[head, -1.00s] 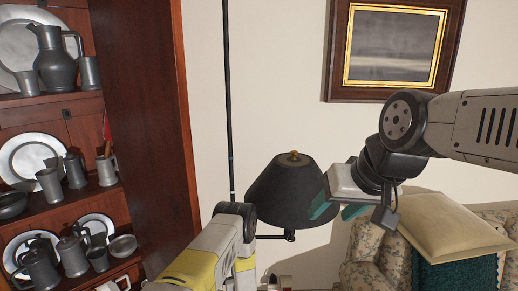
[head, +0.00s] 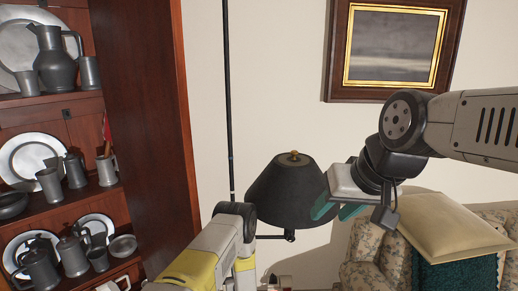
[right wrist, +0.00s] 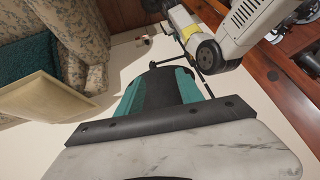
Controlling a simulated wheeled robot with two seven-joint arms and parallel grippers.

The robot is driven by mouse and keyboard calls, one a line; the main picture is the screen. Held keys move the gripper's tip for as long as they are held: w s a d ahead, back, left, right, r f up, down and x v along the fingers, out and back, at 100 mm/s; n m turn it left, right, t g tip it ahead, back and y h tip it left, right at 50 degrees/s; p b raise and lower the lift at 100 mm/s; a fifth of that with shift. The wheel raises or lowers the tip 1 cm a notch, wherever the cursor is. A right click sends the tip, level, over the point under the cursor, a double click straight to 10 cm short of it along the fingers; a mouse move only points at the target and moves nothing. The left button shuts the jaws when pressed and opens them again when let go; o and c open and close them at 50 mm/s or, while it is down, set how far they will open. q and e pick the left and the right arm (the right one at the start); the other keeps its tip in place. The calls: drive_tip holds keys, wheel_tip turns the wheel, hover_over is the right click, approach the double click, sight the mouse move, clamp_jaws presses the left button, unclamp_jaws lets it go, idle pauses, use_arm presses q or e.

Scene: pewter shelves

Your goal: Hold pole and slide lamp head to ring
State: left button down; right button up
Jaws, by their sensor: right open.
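The thin dark pole (head: 228,100) stands upright against the wall. It has a small blue mark and, lower down, a pale band (head: 233,193); I cannot tell which is the ring. The lamp head, a dark conical shade (head: 290,190) with a brass knob, is right of the pole on a short side arm (head: 275,237). My right gripper (head: 335,208), with teal fingers, is open at the shade's right side. In the right wrist view the dark shade (right wrist: 165,76) shows just beyond the fingers; contact is unclear.
A wooden cabinet (head: 150,130) with pewter ware stands at the left. A framed picture (head: 395,48) hangs at upper right. A floral sofa (head: 365,255) with a cream cushion (head: 445,225) is below my right arm. The wall around the upper pole is clear.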

drive_tip(key=w+a+f+m+g+y, duration=0.1)
drive_tip(key=w+f+m+g, duration=0.1)
drive_tip(key=f+m, duration=0.15)
drive_tip(key=w+f+m+g+y, duration=0.2)
drive_tip(key=w+f+g, duration=0.1)
drive_tip(key=f, duration=0.2)
drive_tip(key=n+t, duration=1.6)
drive_tip(key=n, duration=1)
approach(262, 238)
drive_tip(key=shift+x, duration=5.35)
